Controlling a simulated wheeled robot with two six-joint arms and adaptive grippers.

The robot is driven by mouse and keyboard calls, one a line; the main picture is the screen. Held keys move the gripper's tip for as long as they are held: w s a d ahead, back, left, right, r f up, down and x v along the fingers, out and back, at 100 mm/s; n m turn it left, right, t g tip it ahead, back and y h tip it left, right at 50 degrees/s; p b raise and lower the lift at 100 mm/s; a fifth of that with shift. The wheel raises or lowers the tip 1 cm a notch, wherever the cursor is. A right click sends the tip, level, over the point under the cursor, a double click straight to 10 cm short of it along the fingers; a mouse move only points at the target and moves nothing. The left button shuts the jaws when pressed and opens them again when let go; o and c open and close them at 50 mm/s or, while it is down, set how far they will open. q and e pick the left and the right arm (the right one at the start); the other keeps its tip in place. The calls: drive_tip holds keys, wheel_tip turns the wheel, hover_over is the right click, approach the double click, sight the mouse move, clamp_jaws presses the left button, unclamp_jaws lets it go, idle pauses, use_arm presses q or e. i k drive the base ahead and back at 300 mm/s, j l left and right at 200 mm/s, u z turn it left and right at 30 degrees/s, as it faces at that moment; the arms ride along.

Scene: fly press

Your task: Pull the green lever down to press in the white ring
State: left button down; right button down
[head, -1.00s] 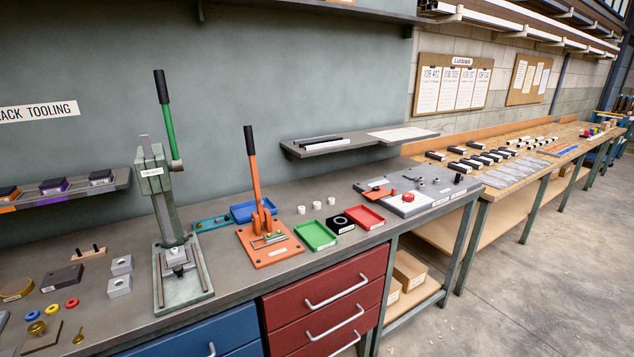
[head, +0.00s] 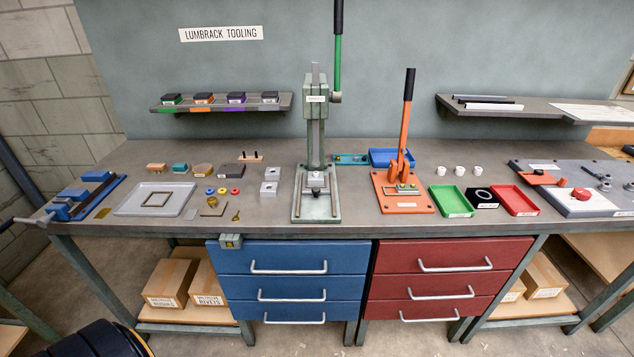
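The green lever (head: 337,62) rises upright from the right side of the tall grey-green press (head: 317,105) and has a black grip at its top. The press stands on the bench with its ram above a small pale block (head: 316,179) on the base plate (head: 317,207). Whether a white ring sits on that block is too small to tell. Three small white rings (head: 460,171) stand in a row on the bench, right of the orange press. Neither of my grippers is in view.
An orange lever press (head: 403,190) stands right of the green-levered one. Green (head: 450,200) and red (head: 514,200) trays lie further right. Small blocks and a grey tray (head: 154,199) lie to the left. Blue drawers (head: 290,271) are below the bench's front edge.

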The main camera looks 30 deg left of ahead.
sight(338, 7)
drive_tip(key=l+u, duration=0.1)
drive_tip(key=u, duration=0.35)
drive_tip(key=l+u, duration=0.1)
drive_tip(key=u, duration=0.3)
drive_tip(key=k, duration=0.05)
